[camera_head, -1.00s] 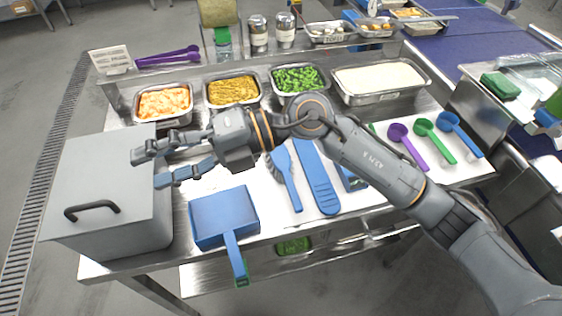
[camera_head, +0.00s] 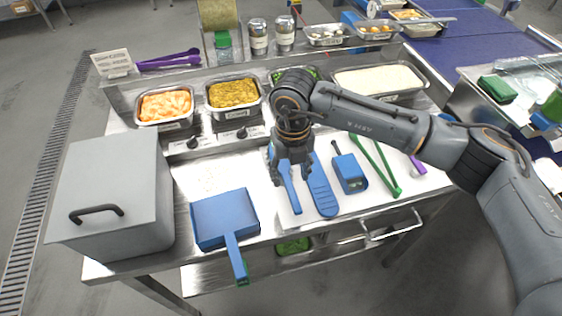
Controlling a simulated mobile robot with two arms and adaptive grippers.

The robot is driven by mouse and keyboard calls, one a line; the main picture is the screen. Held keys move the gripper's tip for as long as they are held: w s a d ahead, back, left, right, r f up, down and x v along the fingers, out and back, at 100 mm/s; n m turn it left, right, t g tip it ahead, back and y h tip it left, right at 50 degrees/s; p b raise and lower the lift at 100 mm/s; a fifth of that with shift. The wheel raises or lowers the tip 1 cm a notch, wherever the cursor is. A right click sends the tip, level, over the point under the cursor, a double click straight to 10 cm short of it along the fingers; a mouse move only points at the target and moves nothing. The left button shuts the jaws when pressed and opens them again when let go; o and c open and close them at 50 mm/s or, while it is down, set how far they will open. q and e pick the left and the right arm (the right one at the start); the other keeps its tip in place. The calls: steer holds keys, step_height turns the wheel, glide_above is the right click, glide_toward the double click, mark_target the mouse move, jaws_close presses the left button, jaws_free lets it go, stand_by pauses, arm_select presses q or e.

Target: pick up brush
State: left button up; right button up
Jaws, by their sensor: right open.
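The blue brush (camera_head: 294,203) lies on the steel worktop, its handle pointing toward the front edge. Its bristle end is largely hidden behind my right gripper. My right gripper (camera_head: 291,180) points down over the brush, with its fingers open and spread to either side of the handle. I cannot tell whether the fingers touch the brush. My left gripper is not in view.
A blue long-handled tool (camera_head: 321,191) lies close right of the brush. A blue dustpan (camera_head: 224,214) lies to the left, beside a grey lidded box (camera_head: 112,190). A blue device (camera_head: 350,174) and green tongs (camera_head: 385,172) lie right. Food trays (camera_head: 233,94) line the back.

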mark_target(290, 187)
steer(key=shift+f, duration=0.6)
steer(key=shift+f+p, duration=0.35)
steer(key=shift+p, duration=0.05)
step_height(290, 187, down, 4)
steer(key=shift+r+p, duration=0.15)
steer(key=shift+p, duration=0.6)
steer(key=shift+f, duration=0.4)
steer(key=shift+c, duration=0.4)
jaws_close()
